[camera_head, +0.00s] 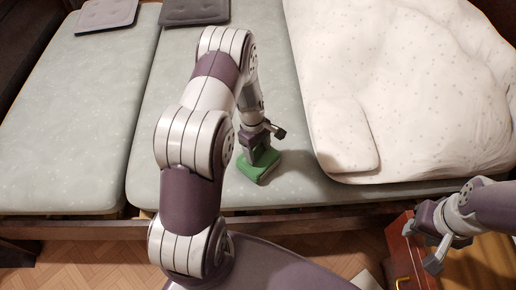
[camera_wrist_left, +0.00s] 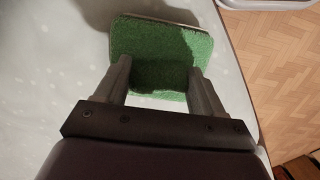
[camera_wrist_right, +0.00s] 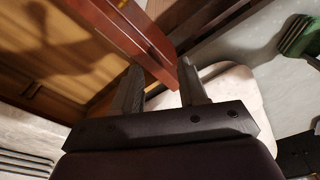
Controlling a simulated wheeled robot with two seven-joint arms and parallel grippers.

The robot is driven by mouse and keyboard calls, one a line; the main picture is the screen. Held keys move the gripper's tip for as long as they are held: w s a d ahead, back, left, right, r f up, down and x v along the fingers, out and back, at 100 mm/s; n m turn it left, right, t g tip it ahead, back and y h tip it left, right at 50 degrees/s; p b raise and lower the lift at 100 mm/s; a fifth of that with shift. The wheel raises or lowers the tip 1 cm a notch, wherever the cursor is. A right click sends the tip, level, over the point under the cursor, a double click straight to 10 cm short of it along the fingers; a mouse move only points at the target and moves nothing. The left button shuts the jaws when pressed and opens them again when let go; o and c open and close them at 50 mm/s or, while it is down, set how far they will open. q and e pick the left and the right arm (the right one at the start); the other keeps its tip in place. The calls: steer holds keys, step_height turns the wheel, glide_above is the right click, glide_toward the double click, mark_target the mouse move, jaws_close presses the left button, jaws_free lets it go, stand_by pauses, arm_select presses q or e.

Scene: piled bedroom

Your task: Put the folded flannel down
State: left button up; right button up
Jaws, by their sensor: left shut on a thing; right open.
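The folded flannel (camera_head: 262,172) is a green, thick, square pad near the front edge of the middle mattress (camera_head: 300,192). My left gripper (camera_head: 262,155) points down at it and is shut on it. In the left wrist view the flannel (camera_wrist_left: 160,52) spans between both fingers, over the pale mattress. I cannot tell whether its underside touches the mattress. My right gripper (camera_head: 422,240) is open and empty at the lower right, beside a red-brown wooden piece. That piece's edge (camera_wrist_right: 135,38) shows close to the open fingers in the right wrist view.
A white speckled duvet (camera_head: 420,70) and pillow (camera_head: 342,135) lie right of the flannel. Dark grey cushions (camera_head: 195,10) lie at the back. The red-brown piece (camera_head: 393,240) has a brass handle.

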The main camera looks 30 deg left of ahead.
arm_select(q)
steer(key=o, duration=1.6)
steer(key=shift+f, duration=0.1)
step_height(320, 180, up, 11)
steer(key=a+p, duration=0.2)
steer(key=s+d+r+m, duration=0.3)
steer(key=s+m, duration=0.1)
steer(key=m, duration=0.1)
steer(key=s+d+r+m+t+y, duration=0.1)
steer(key=s+d+r+m, duration=0.3)
steer(key=s+m, duration=0.1)
steer(key=s+d+r+m, duration=0.3)
steer(key=s+r+m, duration=0.1)
steer(key=m, duration=0.1)
steer(key=shift+s+d+t+y, duration=0.2)
steer(key=shift+s+t+y, duration=0.05)
steer(key=shift+t+y, duration=0.15)
